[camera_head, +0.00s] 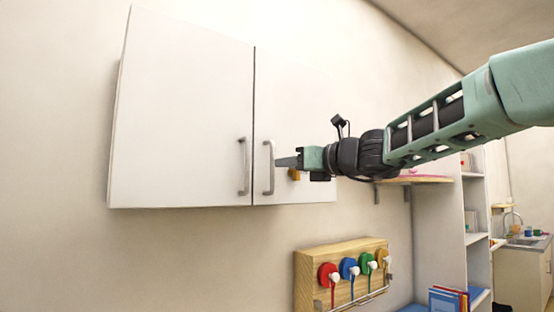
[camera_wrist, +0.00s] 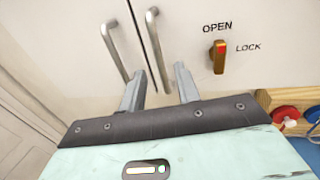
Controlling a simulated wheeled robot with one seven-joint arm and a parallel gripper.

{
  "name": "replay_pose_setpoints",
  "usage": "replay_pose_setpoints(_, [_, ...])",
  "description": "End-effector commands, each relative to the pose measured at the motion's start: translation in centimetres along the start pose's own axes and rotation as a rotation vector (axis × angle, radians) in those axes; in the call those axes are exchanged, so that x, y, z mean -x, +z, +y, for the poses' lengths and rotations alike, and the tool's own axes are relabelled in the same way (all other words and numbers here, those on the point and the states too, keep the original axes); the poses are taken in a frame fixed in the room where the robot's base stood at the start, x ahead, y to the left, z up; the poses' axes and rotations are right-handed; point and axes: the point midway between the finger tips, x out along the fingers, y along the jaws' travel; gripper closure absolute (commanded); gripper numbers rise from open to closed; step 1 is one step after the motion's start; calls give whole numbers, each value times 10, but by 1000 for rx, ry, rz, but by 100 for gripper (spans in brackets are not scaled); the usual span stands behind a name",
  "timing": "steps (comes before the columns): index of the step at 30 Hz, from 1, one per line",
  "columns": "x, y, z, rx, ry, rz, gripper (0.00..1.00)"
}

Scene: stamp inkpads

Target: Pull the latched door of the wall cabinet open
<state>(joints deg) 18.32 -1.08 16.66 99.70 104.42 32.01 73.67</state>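The white wall cabinet (camera_head: 180,110) has two doors, both shut. The right door (camera_head: 300,105) bears a grey bar handle (camera_head: 268,168) near the middle seam; the handle also shows in the wrist view (camera_wrist: 154,45). An orange latch knob (camera_wrist: 219,58) sits on this door, right of the handle. It stands upright with its red end up toward the word OPEN; LOCK is printed to its right. In the head view the knob (camera_head: 294,174) is partly hidden by my gripper (camera_head: 279,162). In the wrist view my gripper's fingers (camera_wrist: 160,72) are apart, one on each side of the right handle's lower part.
The left door's handle (camera_wrist: 114,45) is close beside the left finger. Below the cabinet, a wooden board (camera_head: 345,258) carries several coloured round pieces with cords. A shelf unit (camera_head: 440,230) stands to the right. The wall left of the cabinet is bare.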

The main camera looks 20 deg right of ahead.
Motion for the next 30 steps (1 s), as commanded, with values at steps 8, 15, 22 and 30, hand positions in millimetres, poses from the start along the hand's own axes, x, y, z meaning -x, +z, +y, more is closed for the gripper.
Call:
replay_pose_setpoints(8, [-40,1,0,-1,2,0,68])
replay_pose_setpoints(15, [-48,0,0,1,0,0,68])
replay_pose_setpoints(22, [-47,0,0,1,0,0,81])
replay_pose_setpoints(30, [-47,0,0,1,2,0,100])
